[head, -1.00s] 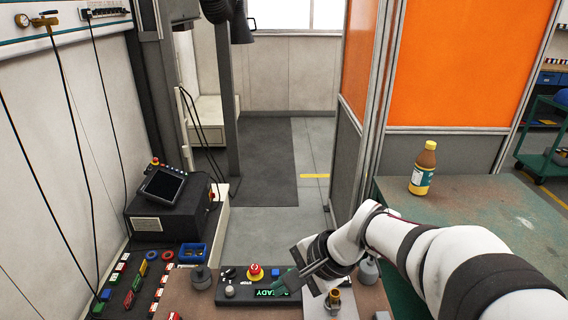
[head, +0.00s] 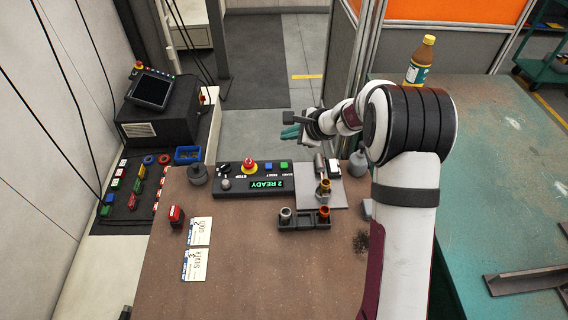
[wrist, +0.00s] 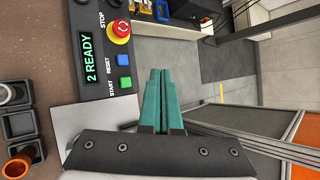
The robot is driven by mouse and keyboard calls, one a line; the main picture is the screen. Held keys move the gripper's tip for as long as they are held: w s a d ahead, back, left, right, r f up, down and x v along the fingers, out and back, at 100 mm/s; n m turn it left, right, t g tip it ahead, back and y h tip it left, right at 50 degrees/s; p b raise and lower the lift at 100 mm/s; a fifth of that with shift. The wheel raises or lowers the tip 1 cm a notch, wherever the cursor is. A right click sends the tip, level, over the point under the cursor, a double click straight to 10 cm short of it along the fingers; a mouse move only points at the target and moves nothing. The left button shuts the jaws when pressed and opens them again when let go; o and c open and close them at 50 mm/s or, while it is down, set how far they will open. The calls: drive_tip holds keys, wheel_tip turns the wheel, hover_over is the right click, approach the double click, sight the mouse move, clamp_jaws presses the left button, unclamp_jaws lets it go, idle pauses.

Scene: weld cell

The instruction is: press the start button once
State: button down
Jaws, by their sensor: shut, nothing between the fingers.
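The control box (head: 228,188) is black, with a lit green display reading "2 READY" (head: 268,184). The green start button (head: 284,167) sits near its right end and shows uncovered in the wrist view (wrist: 124,83), beside the START label. The blue reset button (head: 269,167) and the red stop button (head: 249,166) are in the same row. My gripper (head: 284,133) is shut and empty, apart from the box and past its far edge in the head view. In the wrist view its teal fingers (wrist: 160,72) lie right of the start button.
A grey plate (head: 312,197) with fittings adjoins the box's right end. A dark holder (head: 300,224) with small cups stands in front. Cards (head: 199,232) and a red block (head: 177,215) lie left. A bottle (head: 421,60) stands on the green table.

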drive_tip(key=shift+f, duration=4.35)
drive_tip(key=shift+f, duration=0.1)
drive_tip(key=shift+f, duration=0.3)
drive_tip(key=shift+f, duration=0.45)
drive_tip(key=shift+r, duration=0.9)
drive_tip(key=shift+r, duration=2.5)
